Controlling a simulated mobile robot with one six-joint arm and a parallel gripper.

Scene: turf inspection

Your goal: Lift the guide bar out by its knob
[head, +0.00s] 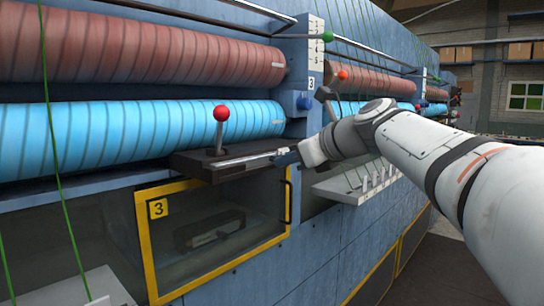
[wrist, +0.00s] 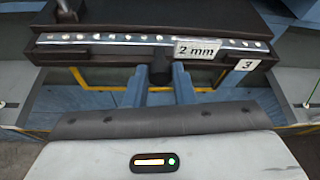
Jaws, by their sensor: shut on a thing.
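The guide bar (head: 243,161) is a thin silver strip lying along the front of a dark holder block (head: 190,163). In the wrist view the guide bar (wrist: 110,39) shows a row of round holes and a "2 mm" tag. Its dark knob (wrist: 160,70) sticks out from the front, between the two blue-grey fingers of my gripper (wrist: 161,88). My gripper is shut on the knob. In the head view my gripper (head: 288,157) reaches the bar's right end, and the knob is hidden there. The bar appears seated in the holder.
A red-ball lever (head: 221,115) stands upright on the holder. Blue (head: 110,130) and red-brown rollers run behind it. A yellow-framed window (head: 148,250) marked 3 sits below. A grey tray (head: 350,190) with several small levers is to the right, below my arm. Green cords hang at left.

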